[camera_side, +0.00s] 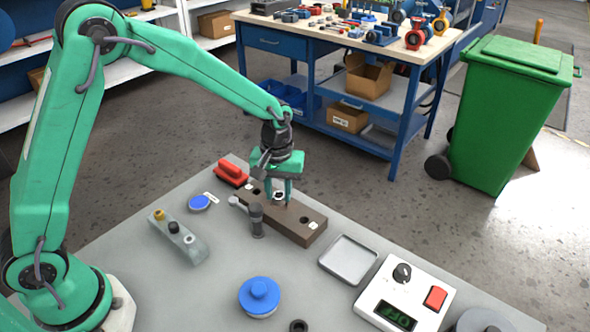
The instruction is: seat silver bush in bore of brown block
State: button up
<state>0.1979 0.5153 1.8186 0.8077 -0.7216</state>
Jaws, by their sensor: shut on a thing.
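The brown block (290,229) lies on the grey table, with dark bores along its top and a pale label near each end. My gripper (279,199) points straight down over the middle of the block, its fingers close to the block's top. It is shut on the silver bush (279,195), a small pale ring seen between the fingers. The bush is at or just above the block's top face; I cannot tell whether it is inside a bore. The fingers partly hide it.
A grey lever-handled part (257,222) stands close in front of the block. A red-handled item (232,172), grey fixture (180,237), blue-lidded jar (259,296), shallow tray (347,259) and switch box (405,298) surround it. Bare table lies between the fixture and jar.

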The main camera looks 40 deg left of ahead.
jog(key=shift+f, duration=0.9)
dwell(1.6)
jog(key=o, duration=1.5)
jog(key=shift+r, duration=0.2)
notch_tip(320, 180, up, 7)
jog(key=shift+r, duration=0.1)
dwell(0.4)
dwell(0.3)
